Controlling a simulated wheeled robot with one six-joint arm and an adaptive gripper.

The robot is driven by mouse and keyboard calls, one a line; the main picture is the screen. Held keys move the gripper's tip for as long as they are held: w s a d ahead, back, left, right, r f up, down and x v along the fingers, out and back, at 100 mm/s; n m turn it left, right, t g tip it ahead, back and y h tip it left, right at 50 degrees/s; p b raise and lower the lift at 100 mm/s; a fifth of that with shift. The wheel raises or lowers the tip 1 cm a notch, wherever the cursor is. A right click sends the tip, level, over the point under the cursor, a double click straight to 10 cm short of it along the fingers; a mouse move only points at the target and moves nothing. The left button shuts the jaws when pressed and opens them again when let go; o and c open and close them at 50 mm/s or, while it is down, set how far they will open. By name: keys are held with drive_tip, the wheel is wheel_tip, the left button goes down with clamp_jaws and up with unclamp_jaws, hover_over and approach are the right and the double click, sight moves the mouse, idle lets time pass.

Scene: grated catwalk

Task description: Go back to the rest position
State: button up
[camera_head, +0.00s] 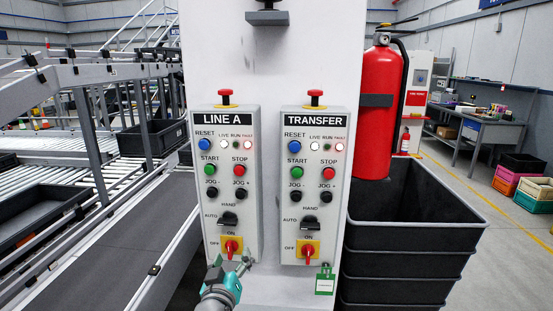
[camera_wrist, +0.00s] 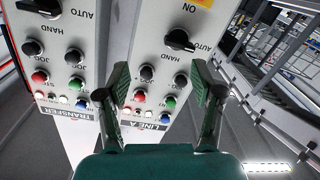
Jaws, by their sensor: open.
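My gripper (camera_head: 232,274) is low in front of the LINE A control box (camera_head: 254,190), near its red and yellow rotary switch (camera_head: 231,247). In the wrist view my gripper (camera_wrist: 164,84) has its two green fingers spread apart with nothing between them. Behind the fingers the LINE A panel (camera_wrist: 176,60) shows upside down, with its black knobs and coloured buttons. Whether a finger touches the panel I cannot tell. The TRANSFER control box (camera_head: 312,190) stands to the right, with a green tag (camera_head: 325,281) hanging at its lower edge.
Both boxes are on a pale column (camera_head: 280,60). A red fire extinguisher (camera_head: 376,110) is at its right, above stacked dark bins (camera_head: 410,225). Conveyors with railings (camera_head: 95,250) run along the left. A workbench (camera_head: 490,115) and coloured crates (camera_head: 508,182) stand far right.

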drive_tip(key=s+d+f+n+g+y, duration=0.1)
drive_tip(key=s+d+f, duration=0.6)
drive_tip(key=f, duration=0.4)
drive_tip(key=s+d+f+n+g+y, duration=0.1)
drive_tip(key=s+d+f+y, duration=0.1)
drive_tip(key=s+d+f, duration=1)
drive_tip(key=s, duration=0.4)
drive_tip(key=s+d+f, duration=0.3)
drive_tip(key=s+d, duration=0.1)
drive_tip(key=s, duration=0.3)
drive_tip(key=s+d+r+m, duration=0.1)
drive_tip(key=s+d+r, duration=0.1)
drive_tip(key=s, duration=0.6)
drive_tip(key=s+d+r+m+h, duration=0.1)
drive_tip(key=s+d+r+m, duration=0.1)
drive_tip(key=s, duration=0.5)
drive_tip(key=s+d+r+m+h, duration=0.1)
drive_tip(key=s+r, duration=0.3)
drive_tip(key=s, duration=0.4)
drive_tip(key=shift+s+d+r+m+g, duration=0.25)
drive_tip(key=shift+s+d+m+g, duration=0.05)
drive_tip(key=shift+d+m, duration=0.35)
